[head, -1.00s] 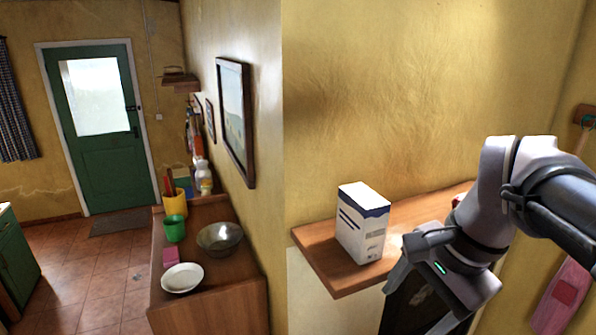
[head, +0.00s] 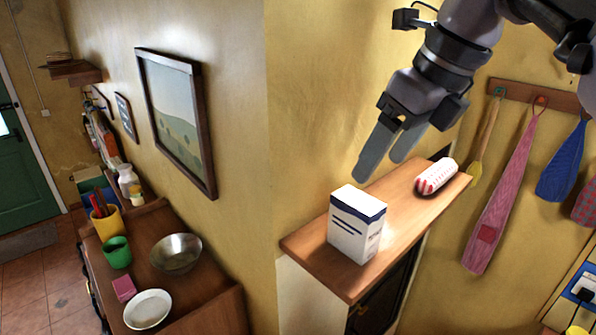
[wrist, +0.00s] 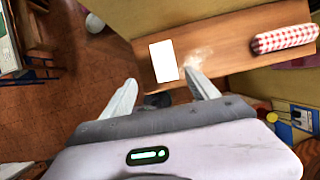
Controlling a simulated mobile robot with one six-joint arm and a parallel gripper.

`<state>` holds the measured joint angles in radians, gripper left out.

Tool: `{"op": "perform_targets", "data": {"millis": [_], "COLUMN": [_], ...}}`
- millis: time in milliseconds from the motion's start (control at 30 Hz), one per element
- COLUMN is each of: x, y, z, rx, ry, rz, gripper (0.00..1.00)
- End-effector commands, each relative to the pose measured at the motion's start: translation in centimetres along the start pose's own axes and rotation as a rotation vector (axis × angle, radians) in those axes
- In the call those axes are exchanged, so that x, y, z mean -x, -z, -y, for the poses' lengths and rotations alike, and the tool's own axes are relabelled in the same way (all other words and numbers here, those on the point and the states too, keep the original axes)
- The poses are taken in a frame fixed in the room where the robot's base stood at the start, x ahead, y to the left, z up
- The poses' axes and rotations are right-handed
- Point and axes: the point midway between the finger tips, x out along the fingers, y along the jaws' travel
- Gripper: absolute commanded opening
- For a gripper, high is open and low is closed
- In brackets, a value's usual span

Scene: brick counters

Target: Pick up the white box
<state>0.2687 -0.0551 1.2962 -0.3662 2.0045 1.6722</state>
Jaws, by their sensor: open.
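The white box (head: 354,230) with dark blue bands stands upright on a wooden shelf top (head: 405,205) in the head view. My gripper (head: 379,168) is open and empty, above the box and pointing down towards the shelf. In the wrist view the box (wrist: 163,61) shows as a plain white face on the shelf, beyond the two spread fingers (wrist: 163,88). The fingers do not touch it, and it lies roughly between their lines.
A red and white checked roll (head: 436,176) lies on the shelf right of the box. A wall stands behind the shelf. A lower counter (head: 215,300) at the left holds a metal bowl (head: 176,253), white bowl (head: 147,309) and green cup (head: 117,252).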

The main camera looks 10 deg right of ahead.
Motion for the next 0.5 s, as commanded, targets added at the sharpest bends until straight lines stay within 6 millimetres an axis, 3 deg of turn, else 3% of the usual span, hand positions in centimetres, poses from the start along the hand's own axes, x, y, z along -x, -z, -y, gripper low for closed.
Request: {"op": "perform_targets", "data": {"millis": [33, 200, 500], "x": [-2.0, -7.1, -11.7], "y": [0.3, 0.2, -0.1], "z": [-0.1, -0.1, -0.1], "rx": [0.003, 0.005, 0.006], "ry": [-0.004, -0.003, -0.002], "rz": [-0.004, -0.003, -0.003], "gripper": [0.69, 0.69, 0.69]}}
